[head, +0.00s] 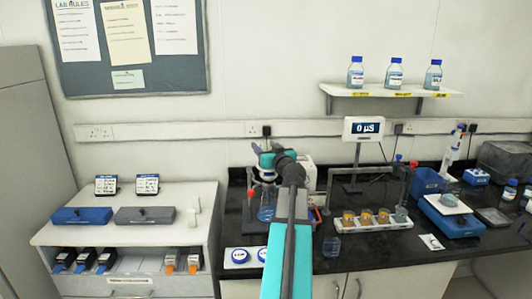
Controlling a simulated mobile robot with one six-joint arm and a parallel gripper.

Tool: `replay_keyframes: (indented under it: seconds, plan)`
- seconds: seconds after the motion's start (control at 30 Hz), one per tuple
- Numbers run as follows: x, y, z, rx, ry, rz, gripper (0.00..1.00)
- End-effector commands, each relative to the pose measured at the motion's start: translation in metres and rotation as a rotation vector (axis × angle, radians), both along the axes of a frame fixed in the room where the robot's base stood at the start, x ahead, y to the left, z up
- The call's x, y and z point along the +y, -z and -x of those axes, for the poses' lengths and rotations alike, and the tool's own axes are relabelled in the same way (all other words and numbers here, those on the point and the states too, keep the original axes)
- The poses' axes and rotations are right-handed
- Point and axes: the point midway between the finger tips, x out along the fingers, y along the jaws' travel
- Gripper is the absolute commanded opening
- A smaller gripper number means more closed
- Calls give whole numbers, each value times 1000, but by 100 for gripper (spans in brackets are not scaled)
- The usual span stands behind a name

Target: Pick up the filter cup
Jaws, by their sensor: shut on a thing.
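My gripper (266,163) is at the far end of my arm, above the left part of the black bench. It is shut on a small pale cup-like piece, seemingly the filter cup (268,176), held upright as far as I can tell. A clear conical flask (267,209) stands on the bench just below. My arm hides part of the space to its right, and the fingertips are too small to see in detail. I cannot tell whether the cup touches the flask.
A rack with several small cups (365,216) stands to the right, below a display (364,129). A clear beaker (331,246) stands near the front edge. A blue balance (450,215) is farther right.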

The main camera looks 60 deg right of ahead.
Motion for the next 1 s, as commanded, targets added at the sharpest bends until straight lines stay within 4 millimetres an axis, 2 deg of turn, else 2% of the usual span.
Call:
replay_keyframes:
  seconds: [0.27,0.57,0.77,1.0]
  plan:
    - [0,-11,0,0,0,1,28]
    - [0,-34,0,0,0,3,28]
    - [8,-34,30,0,2,1,28]
    - [18,-38,77,-1,3,2,28]
